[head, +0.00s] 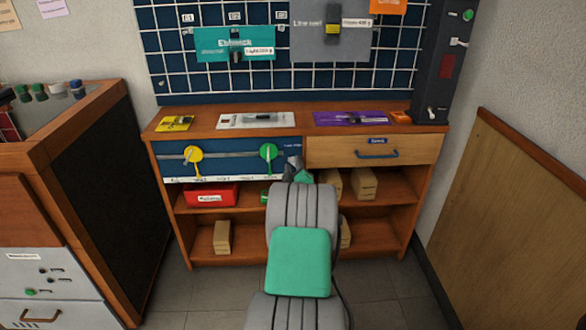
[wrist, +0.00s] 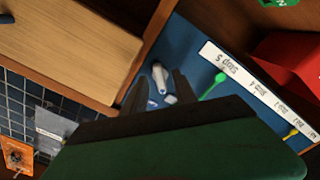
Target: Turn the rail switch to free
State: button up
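The blue rail panel (head: 232,149) is under the bench top at left, with a yellow knob (head: 193,155) and a green knob (head: 268,152) along its rail. In the wrist view, a small pale grey lever (wrist: 160,74) stands on the blue panel near its wooden edge; it looks like the rail switch. Its setting cannot be read. My gripper (head: 294,167) is in front of the panel's right end and hides that part in the head view. In the wrist view, my gripper (wrist: 160,90) has its dark fingers apart, with the lever in line with the gap. Contact cannot be judged.
A drawer (head: 405,150) with a blue handle is right of the panel. A white label strip (wrist: 265,85) runs along the panel's edge. A red box (head: 211,194) and wooden blocks sit on the shelves below. A cabinet (head: 95,170) stands left.

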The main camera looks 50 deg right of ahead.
grip_shut()
dwell(0.8)
jog(key=m+b, duration=0.2)
jog(key=m, duration=0.2)
jog(key=m+b, duration=0.1)
jog(key=m, duration=0.4)
jog(key=shift+s, duration=0.1)
jog(key=m, duration=0.4)
jog(key=shift+m+b, duration=0.3)
jog(key=shift+b, duration=0.05)
jog(key=shift+d+m, duration=0.1)
jog(key=shift+m, duration=2.1)
jog(key=shift+s, duration=0.1)
